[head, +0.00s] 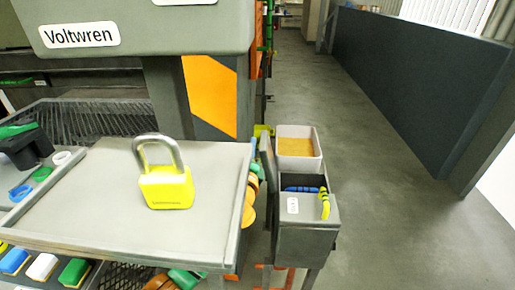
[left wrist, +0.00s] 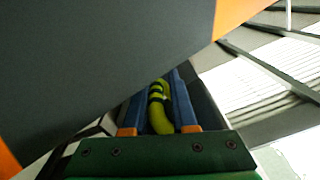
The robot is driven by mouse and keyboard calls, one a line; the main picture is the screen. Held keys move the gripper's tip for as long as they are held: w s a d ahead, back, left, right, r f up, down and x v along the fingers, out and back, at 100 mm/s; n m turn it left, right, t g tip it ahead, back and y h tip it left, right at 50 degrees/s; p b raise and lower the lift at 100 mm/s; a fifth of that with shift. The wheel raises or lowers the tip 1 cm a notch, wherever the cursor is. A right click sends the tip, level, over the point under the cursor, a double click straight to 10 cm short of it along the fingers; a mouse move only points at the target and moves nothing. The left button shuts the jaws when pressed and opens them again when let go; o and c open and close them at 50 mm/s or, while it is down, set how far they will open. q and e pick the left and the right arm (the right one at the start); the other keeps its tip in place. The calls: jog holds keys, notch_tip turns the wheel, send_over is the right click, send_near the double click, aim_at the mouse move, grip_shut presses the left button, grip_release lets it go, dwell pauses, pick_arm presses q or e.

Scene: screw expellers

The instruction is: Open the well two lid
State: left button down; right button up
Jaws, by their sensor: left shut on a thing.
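A two-part grey bin stands at the right of the tray in the head view. Its rear well (head: 297,163) is open, with tan contents. The front well (head: 305,235) has a small white label. A yellow handle with black bands (head: 325,203) is at its right side. In the left wrist view the handle (left wrist: 160,112) lies between the blue fingers of my left gripper (left wrist: 162,82), which is shut on it. Blue beside the handle in the head view looks like these fingers. I cannot clearly tell how the front lid sits. My right gripper is not in view.
A yellow padlock (head: 167,188) stands on a grey tray (head: 100,215) left of the bin. A dark low wall (head: 425,90) is at the right. The floor between wall and bin is clear.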

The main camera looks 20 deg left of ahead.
aim_at(268, 142)
pick_arm(q)
jog(key=shift+d+f, duration=0.15)
jog(key=shift+f, duration=0.1)
jog(key=c, duration=0.8)
grip_release()
jog(key=shift+c, duration=0.2)
jog(key=d+r+m, duration=0.1)
jog(key=w+d+r+m+p, duration=0.1)
jog(key=d+r+m, duration=0.1)
jog(key=d+m, duration=0.1)
jog(key=shift+w+p, duration=0.15)
jog(key=shift+p, duration=0.2)
jog(key=shift+m, duration=0.4)
jog(key=p+v, duration=0.2)
jog(key=v, duration=0.9)
jog(key=shift+d, duration=0.2)
jog(key=s+a+f+n+g+h+p, duration=0.1)
jog(key=s+f+n+g+p, duration=0.1)
jog(key=s+f+n+g, duration=0.4)
jog(key=s+a+f+n+g+h+p, duration=0.2)
jog(key=s+f+n+g, duration=0.4)
jog(key=s+f+n, duration=0.6)
notch_tip(268, 142, down, 2)
jog(key=shift+s+f+h+p, duration=0.2)
jog(key=shift+s+h+p, duration=0.1)
jog(key=shift+s, duration=0.3)
